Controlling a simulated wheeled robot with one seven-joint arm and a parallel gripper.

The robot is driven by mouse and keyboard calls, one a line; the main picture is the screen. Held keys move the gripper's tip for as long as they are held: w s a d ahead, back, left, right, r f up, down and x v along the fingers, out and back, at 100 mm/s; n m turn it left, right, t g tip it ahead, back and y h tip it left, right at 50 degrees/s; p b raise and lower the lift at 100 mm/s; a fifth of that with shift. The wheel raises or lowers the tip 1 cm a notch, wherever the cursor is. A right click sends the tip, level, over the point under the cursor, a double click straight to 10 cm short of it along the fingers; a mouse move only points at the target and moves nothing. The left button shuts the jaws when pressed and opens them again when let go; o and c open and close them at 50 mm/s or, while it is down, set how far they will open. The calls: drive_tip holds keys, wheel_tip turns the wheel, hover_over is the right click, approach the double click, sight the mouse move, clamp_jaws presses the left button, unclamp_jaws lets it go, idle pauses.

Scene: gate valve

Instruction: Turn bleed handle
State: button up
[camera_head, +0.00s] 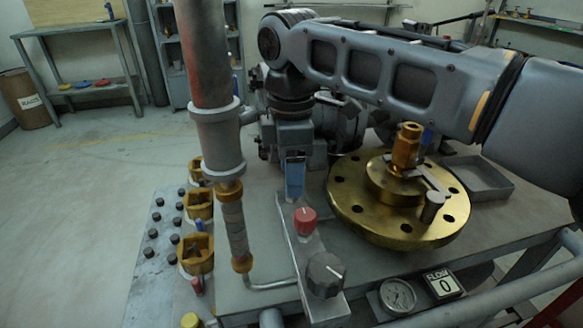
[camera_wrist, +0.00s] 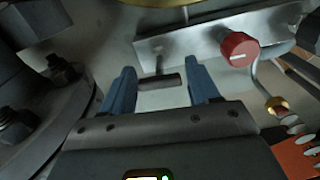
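My gripper (camera_head: 295,178) points down over the upper end of a narrow grey panel (camera_head: 304,249) in the head view. In the wrist view, its two blue fingers (camera_wrist: 160,70) are apart. A small dark bar handle (camera_wrist: 159,83) on a thin stem shows in the gap between them, and looks like the bleed handle. I cannot tell whether the fingers touch it. In the head view the handle is hidden behind my gripper. A red knob (camera_head: 305,216) stands on the panel just below my gripper; it also shows in the wrist view (camera_wrist: 238,50).
A black knob (camera_head: 325,273) is lower on the panel. A brass flange (camera_head: 394,232) with a crank lies to the right. A vertical pipe (camera_head: 217,139) stands close on the left. A gauge (camera_head: 398,295) and flow display (camera_head: 443,285) are at the front. A grey tray (camera_head: 480,179) is behind right.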

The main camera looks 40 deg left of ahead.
drive_tip(key=c, duration=0.8)
drive_tip(key=shift+r+m+p, duration=0.1)
drive_tip(key=shift+m+p, duration=0.2)
drive_tip(key=shift+p, duration=0.25)
drive_tip(key=m+p, duration=0.1)
drive_tip(key=p, duration=0.1)
drive_tip(key=m+p, duration=0.1)
drive_tip(key=p, duration=0.1)
drive_tip(key=shift+s+r+m, duration=0.1)
drive_tip(key=shift+r+m, duration=0.1)
drive_tip(key=shift+m, duration=0.1)
drive_tip(key=m+p, duration=0.4)
drive_tip(key=p, duration=0.2)
drive_tip(key=m+p, duration=0.4)
drive_tip(key=m, duration=0.1)
drive_tip(key=shift+f, duration=0.1)
drive_tip(key=m+p, duration=0.3)
drive_tip(key=m, duration=0.1)
drive_tip(key=shift+f+m, duration=0.15)
drive_tip(key=shift+m, duration=0.45)
